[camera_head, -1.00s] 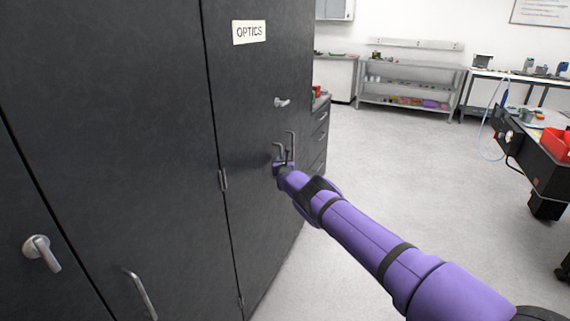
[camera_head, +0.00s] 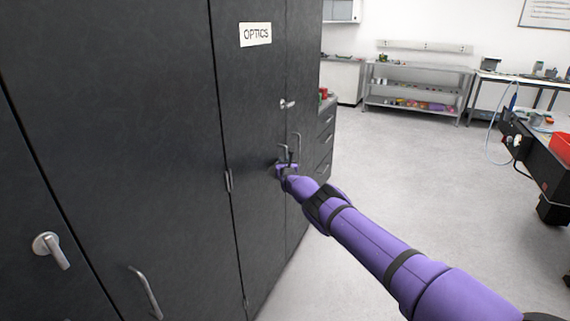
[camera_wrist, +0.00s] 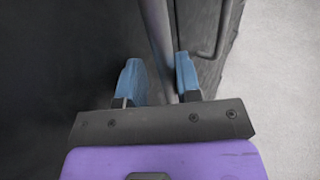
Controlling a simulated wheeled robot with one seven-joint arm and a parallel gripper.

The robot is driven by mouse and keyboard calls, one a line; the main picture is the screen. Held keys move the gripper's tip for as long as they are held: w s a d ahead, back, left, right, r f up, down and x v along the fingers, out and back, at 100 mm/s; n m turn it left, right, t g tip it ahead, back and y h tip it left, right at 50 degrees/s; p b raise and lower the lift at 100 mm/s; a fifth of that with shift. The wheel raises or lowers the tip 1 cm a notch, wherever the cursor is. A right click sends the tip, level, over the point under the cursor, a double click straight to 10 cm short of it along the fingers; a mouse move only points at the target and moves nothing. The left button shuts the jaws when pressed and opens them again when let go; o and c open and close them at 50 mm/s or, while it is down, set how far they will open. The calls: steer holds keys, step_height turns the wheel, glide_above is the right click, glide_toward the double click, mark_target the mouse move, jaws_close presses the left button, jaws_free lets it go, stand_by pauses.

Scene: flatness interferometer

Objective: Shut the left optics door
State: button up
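The left optics door (camera_head: 255,130) is a dark panel with an OPTICS label (camera_head: 255,34), hinged on its left side. It looks flush or nearly flush with the right door (camera_head: 302,80); a small gap cannot be ruled out. My gripper (camera_head: 287,168) is at the left door's handle (camera_head: 283,153), low on its free edge. In the wrist view my gripper's blue fingers (camera_wrist: 160,82) stand apart, with the grey handle bar (camera_wrist: 158,32) running between them. They do not look clamped on it. The right door's handle (camera_wrist: 213,35) is just to the right.
Another dark cabinet door (camera_head: 120,150) with a lever and a pull handle is at left. A drawer unit (camera_head: 326,135) stands beyond the optics cabinet. A bench (camera_head: 545,165) is at right. The pale floor (camera_head: 420,190) between is clear.

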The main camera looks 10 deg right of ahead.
steer(key=shift+a+r, duration=0.1)
stand_by(0.3)
steer(key=s, duration=1)
steer(key=shift+s, duration=0.4)
